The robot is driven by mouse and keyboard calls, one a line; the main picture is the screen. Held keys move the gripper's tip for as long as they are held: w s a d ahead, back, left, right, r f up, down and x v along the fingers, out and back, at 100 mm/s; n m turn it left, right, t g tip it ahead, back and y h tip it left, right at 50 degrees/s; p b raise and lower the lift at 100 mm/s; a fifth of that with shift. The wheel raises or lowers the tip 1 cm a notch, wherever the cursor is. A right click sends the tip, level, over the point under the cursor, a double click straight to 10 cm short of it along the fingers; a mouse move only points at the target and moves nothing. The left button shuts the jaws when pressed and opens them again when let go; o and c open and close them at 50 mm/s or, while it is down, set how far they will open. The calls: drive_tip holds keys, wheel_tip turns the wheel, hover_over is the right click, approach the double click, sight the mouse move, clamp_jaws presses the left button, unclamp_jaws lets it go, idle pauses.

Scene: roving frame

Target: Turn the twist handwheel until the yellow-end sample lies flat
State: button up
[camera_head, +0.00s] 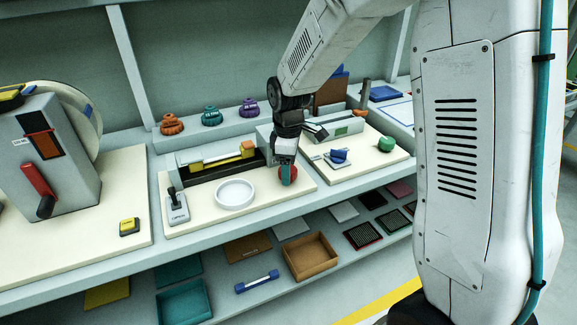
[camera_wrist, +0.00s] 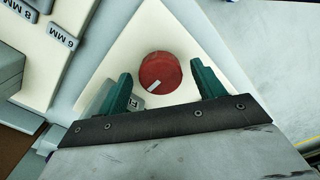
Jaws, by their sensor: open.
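A round red knob (camera_wrist: 160,72) with a white pointer mark sits on a cream board; it looks like the handwheel, though I read no label naming it. In the head view the red knob (camera_head: 294,172) is partly hidden by my fingers. My gripper (camera_head: 286,174) is open and points down at it. In the wrist view the green fingers of my gripper (camera_wrist: 161,70) stand on either side of the knob, with gaps showing. The sample (camera_head: 207,162) with a yellow part lies in a dark fixture behind a white dish; its exact tilt is too small to tell.
A white dish (camera_head: 235,193) and a small lever box (camera_head: 177,208) share the board. Orange, teal and purple knobs (camera_head: 211,116) stand on the back ledge. A blue-knobbed fixture (camera_head: 339,157) and a green knob (camera_head: 386,144) are to the right. A lower shelf holds trays (camera_head: 310,257).

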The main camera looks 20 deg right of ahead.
drive_tip(key=shift+c, duration=0.3)
drive_tip(key=c, duration=0.9)
drive_tip(key=shift+c, duration=0.2)
drive_tip(key=shift+m, duration=0.4)
drive_tip(key=m, duration=0.3)
drive_tip(key=shift+m, duration=0.4)
drive_tip(key=m, duration=0.9)
drive_tip(key=shift+a, duration=0.1)
drive_tip(key=m, duration=0.4)
